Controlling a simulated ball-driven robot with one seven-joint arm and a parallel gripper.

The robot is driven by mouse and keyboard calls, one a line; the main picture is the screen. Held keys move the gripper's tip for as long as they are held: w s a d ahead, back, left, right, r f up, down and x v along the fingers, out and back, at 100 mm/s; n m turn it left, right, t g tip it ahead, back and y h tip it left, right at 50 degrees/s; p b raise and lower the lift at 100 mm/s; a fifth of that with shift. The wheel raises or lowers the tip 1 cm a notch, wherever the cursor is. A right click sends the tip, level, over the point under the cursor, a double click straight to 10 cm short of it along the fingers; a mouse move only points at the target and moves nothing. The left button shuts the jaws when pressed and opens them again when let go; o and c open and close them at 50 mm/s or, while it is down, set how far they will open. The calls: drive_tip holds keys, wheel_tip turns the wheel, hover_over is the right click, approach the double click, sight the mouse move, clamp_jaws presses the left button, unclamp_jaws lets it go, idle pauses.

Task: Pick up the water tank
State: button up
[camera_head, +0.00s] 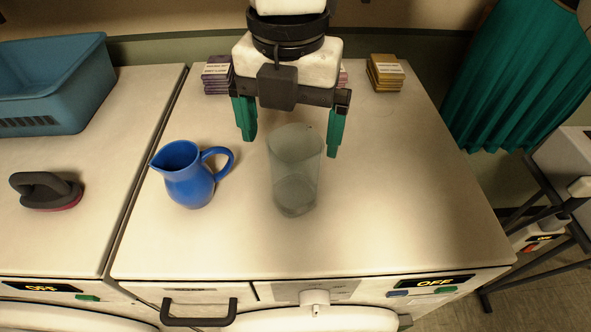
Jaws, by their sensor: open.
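The water tank (295,170) looks like a clear, grey-tinted cylinder. It stands upright on the white machine top, near the middle of the head view. My gripper (291,140) is open, with its two green fingers spread wide. It points down over the far side of the tank, and nothing is between the fingers that I can see as gripped. In the picture the fingertips lie to either side of the tank's upper rim. I cannot tell from this view how far above or behind the rim they are.
A blue jug (187,175) stands left of the tank, its handle towards it. Stacked packets (384,72) and purple packets (216,74) sit at the back. A blue basket (50,85) and a dark-handled tool (46,190) rest on the left machine. The right side of the top is clear.

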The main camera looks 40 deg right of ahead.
sight(295, 154)
drive_tip(key=shift+d+f+p, duration=0.15)
drive_tip(key=shift+f+p, duration=0.3)
drive_tip(key=shift+f, duration=0.9)
drive_tip(key=shift+d+f+p, duration=0.15)
drive_tip(key=shift+f+p, duration=0.3)
drive_tip(key=shift+f, duration=0.85)
drive_tip(key=shift+c, duration=0.3)
drive_tip(key=c, duration=1)
drive_tip(key=shift+r, duration=0.2)
